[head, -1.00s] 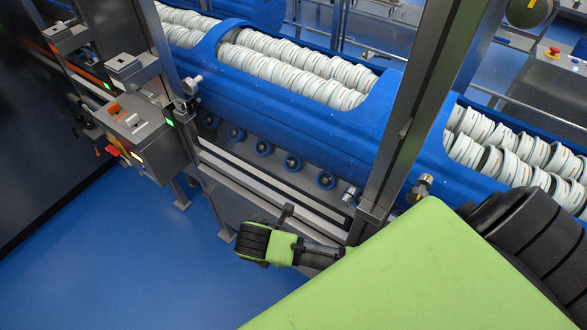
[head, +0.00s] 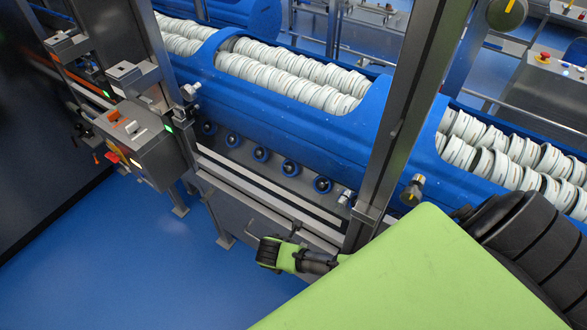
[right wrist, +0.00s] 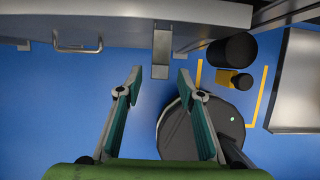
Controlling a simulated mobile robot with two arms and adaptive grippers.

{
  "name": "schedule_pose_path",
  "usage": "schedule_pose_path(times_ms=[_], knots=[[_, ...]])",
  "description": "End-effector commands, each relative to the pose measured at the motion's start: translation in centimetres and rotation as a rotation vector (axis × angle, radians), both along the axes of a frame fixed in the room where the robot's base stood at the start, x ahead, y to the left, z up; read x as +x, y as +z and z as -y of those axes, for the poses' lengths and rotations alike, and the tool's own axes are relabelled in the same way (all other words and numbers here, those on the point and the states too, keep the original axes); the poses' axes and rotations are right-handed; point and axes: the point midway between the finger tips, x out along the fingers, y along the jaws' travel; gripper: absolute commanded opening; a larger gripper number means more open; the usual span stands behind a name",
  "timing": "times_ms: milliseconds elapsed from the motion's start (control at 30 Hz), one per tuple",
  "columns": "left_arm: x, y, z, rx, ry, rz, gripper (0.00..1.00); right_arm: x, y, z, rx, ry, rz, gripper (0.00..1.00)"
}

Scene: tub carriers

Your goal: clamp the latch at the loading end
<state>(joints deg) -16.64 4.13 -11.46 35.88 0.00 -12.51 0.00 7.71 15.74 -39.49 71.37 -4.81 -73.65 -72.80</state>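A long blue carrier (head: 300,125) with rows of white ring-shaped tubs lies across the head view. Small metal fasteners show along its front: one with a yellowish ring (head: 412,190) right of the steel post, and one at the left post (head: 190,91). I cannot tell which of them is the latch. My right arm's wrist is low in front of the frame in the head view; its fingers cannot be made out there. In the right wrist view my right gripper (right wrist: 158,80) is open and empty, its fingers either side of a grey metal tab (right wrist: 161,55), short of it. My left gripper is out of view.
A steel post (head: 405,120) stands in front of the carrier. A control box (head: 140,140) with a green light is at the left. A grey panel with a bar handle (right wrist: 78,47) borders the top of the right wrist view. Blue floor (head: 150,250) is open at the lower left.

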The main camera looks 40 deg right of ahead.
Motion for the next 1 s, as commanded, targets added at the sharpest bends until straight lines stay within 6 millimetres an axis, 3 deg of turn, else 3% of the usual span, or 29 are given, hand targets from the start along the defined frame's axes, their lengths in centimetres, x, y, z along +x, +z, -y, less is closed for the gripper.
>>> schedule_pose_path(times_ms=[267, 400, 767, 1000], knots=[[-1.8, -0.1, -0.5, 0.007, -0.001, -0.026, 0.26, 0.0, -0.1, 0.0, 0.000, 0.000, 0.001, 0.35], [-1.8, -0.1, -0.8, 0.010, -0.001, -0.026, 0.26, 0.0, -0.1, 0.0, 0.000, 0.000, 0.000, 0.00], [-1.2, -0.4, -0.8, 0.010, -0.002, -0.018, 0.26, -0.1, -0.4, -0.1, -0.024, 0.000, 0.009, 0.00], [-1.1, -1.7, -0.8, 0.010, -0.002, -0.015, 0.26, -0.2, -1.5, -0.4, -0.136, 0.001, 0.054, 0.00]])
